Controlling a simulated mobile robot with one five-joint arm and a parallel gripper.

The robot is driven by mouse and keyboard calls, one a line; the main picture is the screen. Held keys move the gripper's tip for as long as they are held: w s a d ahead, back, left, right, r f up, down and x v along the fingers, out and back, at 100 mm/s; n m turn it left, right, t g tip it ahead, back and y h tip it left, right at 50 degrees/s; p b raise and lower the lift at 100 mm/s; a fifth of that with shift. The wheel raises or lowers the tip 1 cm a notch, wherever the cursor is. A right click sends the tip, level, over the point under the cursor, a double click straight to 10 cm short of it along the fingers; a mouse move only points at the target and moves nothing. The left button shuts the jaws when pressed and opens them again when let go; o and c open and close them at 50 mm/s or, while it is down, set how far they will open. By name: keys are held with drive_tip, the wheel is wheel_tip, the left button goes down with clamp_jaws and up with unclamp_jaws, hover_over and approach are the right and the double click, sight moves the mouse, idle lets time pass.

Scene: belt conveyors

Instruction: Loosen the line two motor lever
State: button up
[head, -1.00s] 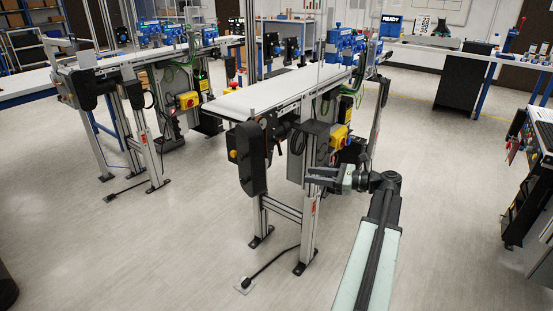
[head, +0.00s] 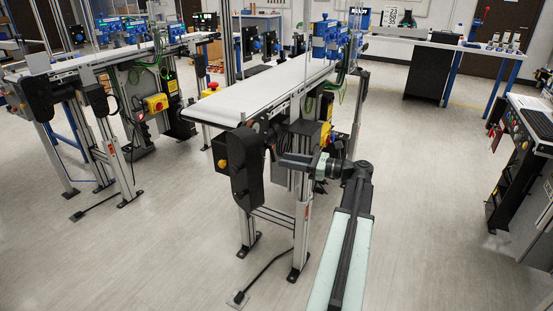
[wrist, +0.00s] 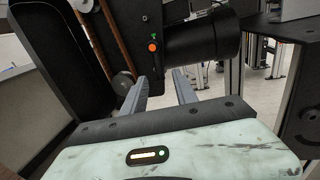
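The motor (wrist: 205,38) is a black cylinder beside the belt drive in the wrist view. Left of it stands a dark upright part with an orange round spot (wrist: 152,47) and a small green mark above it; this looks like the motor lever, but its outline is hard to tell from the dark housing. My gripper (wrist: 160,84) has its two grey fingers apart with nothing seen between them, just below the orange spot. In the head view my gripper (head: 285,160) reaches left toward the drive end under the nearer conveyor (head: 260,92). The lever is not clear there.
The black end housing (head: 245,170) and conveyor legs (head: 302,235) stand close to my gripper. A dark bracket (wrist: 275,28) is at the right of the wrist view. A second conveyor (head: 85,62) stands at left. A cable lies on the floor; floor at right is open.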

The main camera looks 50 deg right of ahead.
drive_tip(key=x, duration=0.4)
drive_tip(key=shift+w, duration=0.1)
clamp_jaws()
drive_tip(key=d+r+n+g+h+p, duration=0.1)
drive_tip(key=d+r+n+h+p, duration=0.2)
drive_tip(key=n+p, duration=0.6)
drive_tip(key=r+n+h, duration=0.1)
drive_tip(key=r+n, duration=0.1)
drive_tip(key=n, duration=0.5)
drive_tip(key=shift+w+d+n, duration=0.3)
drive_tip(key=shift+w+d, duration=0.05)
drive_tip(key=shift+w, duration=0.05)
idle(0.5)
